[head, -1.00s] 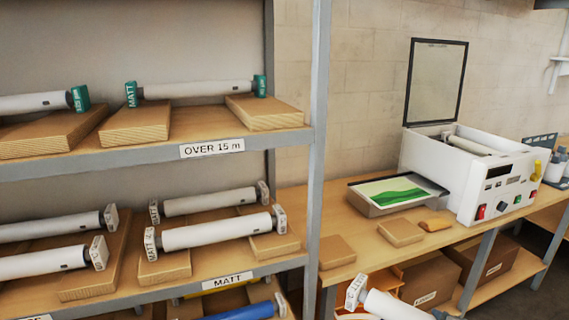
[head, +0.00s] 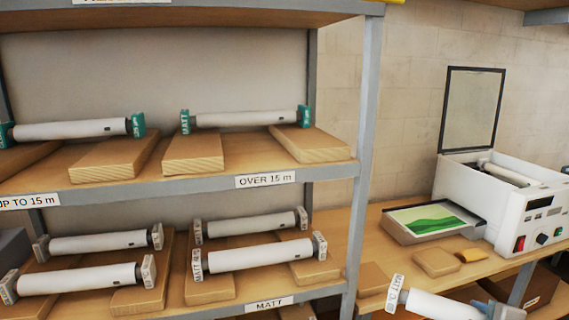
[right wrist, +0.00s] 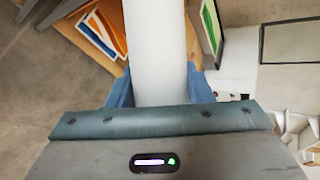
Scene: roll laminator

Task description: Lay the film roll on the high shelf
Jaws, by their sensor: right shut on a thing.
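A white film roll (head: 437,305) with a white labelled end cap shows at the bottom right of the head view, in front of the shelf rack and bench. My right gripper (head: 488,308) is shut on it, mostly cut off by the frame edge. In the right wrist view the roll (right wrist: 155,45) runs up between the blue fingers of this gripper (right wrist: 155,88). The shelf marked OVER 15 m (head: 205,186) bears white rolls with green end caps (head: 245,118) on wooden cradles. Another shelf board (head: 200,14) is above it. My left gripper is not in view.
A lower shelf marked MATT (head: 230,308) holds several white rolls with pale caps. A grey rack post (head: 366,150) stands between the shelves and the bench. A white laminator (head: 500,200) with its lid up stands on the bench at right.

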